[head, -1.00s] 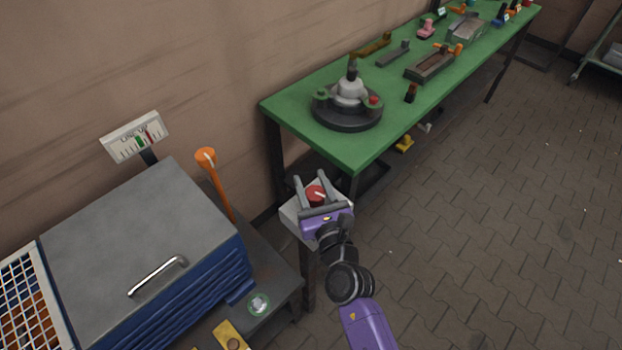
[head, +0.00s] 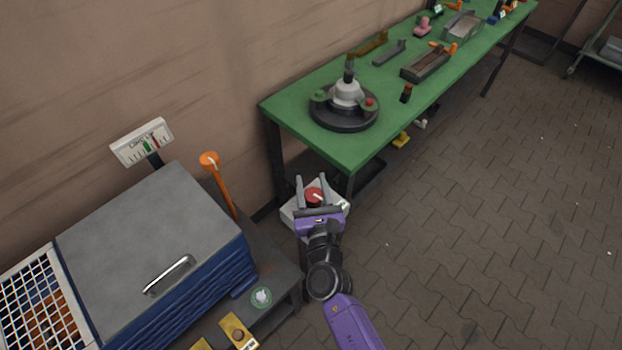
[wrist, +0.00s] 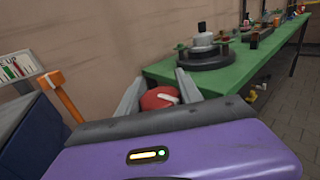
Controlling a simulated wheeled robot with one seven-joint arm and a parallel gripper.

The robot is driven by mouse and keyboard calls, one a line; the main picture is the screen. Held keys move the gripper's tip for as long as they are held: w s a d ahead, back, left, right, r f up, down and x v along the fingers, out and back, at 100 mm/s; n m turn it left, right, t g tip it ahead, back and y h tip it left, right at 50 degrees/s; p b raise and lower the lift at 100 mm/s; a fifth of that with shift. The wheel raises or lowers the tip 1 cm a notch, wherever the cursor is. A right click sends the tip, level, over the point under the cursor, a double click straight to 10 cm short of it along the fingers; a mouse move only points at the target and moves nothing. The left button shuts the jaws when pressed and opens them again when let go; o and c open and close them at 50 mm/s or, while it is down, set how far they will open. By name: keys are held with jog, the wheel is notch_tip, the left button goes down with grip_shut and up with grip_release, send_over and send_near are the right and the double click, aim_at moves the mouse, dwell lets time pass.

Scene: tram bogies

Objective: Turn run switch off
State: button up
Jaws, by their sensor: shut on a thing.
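The run switch is a red round knob (head: 314,195) with a white pointer mark, on a pale grey box (head: 337,212) on a post beside the green bench. In the wrist view the red knob (wrist: 160,98) shows between the two grey fingers, its lower part hidden behind my gripper's body. My gripper (head: 313,186) is over the box with one finger on each side of the knob, shut on it. The white mark points toward the right in the wrist view. A label on the box is partly hidden by my gripper.
A green bench (head: 290,110) with a round dark fixture (head: 345,112) stands just behind the box. A grey-lidded blue machine (head: 150,225), an orange lever (head: 220,185) and a gauge sign (head: 142,142) are at the left.

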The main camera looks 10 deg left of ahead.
jog(key=shift+r+m+h+p, duration=0.2)
jog(key=shift+m+h+p, duration=0.15)
jog(key=shift+p, duration=0.25)
jog(key=shift+d+m+h+p, duration=0.1)
jog(key=shift+m+h+p, duration=0.4)
jog(key=shift+h, duration=0.35)
jog(key=h, duration=0.1)
jog(key=m+h, duration=0.2)
jog(key=shift+w+d+f+t+h, duration=0.1)
jog(key=shift+d+f+t+h, duration=0.1)
jog(key=shift+f+t+h, duration=0.15)
jog(key=m+h+b, duration=0.1)
jog(key=h+b, duration=0.1)
jog(key=d+m+g+h+b, duration=0.1)
jog(key=m+h+b, duration=0.1)
jog(key=h, duration=0.1)
jog(key=shift+m, duration=0.25)
jog(key=shift+s+d+m+g+h+b, duration=0.15)
jog(key=shift+m+g+h+b, duration=0.25)
jog(key=shift+h, duration=0.2)
jog(key=shift+s+d+m+g+h+b, duration=0.1)
jog(key=shift+m+g+h+b, duration=0.15)
jog(key=shift+m+h+b, duration=0.25)
jog(key=shift+d+r+m+g+h+b, duration=0.15)
jog(key=shift+m+g+h+b, duration=0.2)
jog(key=shift+h, duration=0.2)
